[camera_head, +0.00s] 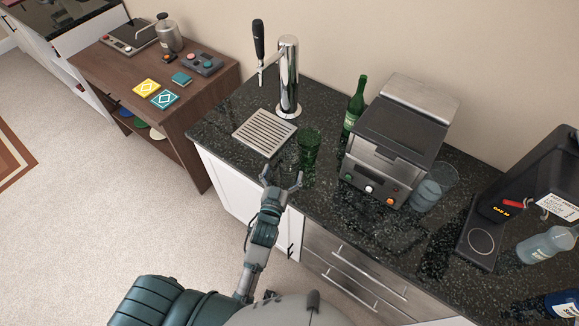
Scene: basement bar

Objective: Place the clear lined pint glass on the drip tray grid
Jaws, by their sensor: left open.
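A clear glass (287,158) shows faintly on the dark counter, just in front of the drip tray grid (264,132); its lines are too small to make out. My left gripper (282,174) is open at the counter's front edge, its fingers spread towards this glass. I cannot tell whether they touch it. The grid is bare and lies in front of the chrome beer tap (288,78). A green ribbed glass (309,146) stands close to the right of the clear one. My right gripper is not in view.
A green bottle (355,107) and a steel countertop machine (393,140) stand to the right. A pale bluish glass (433,186) is beside the machine. A black coffee machine (515,200) and a clear bottle (547,245) are at far right. A wooden side table (215,95) stands left.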

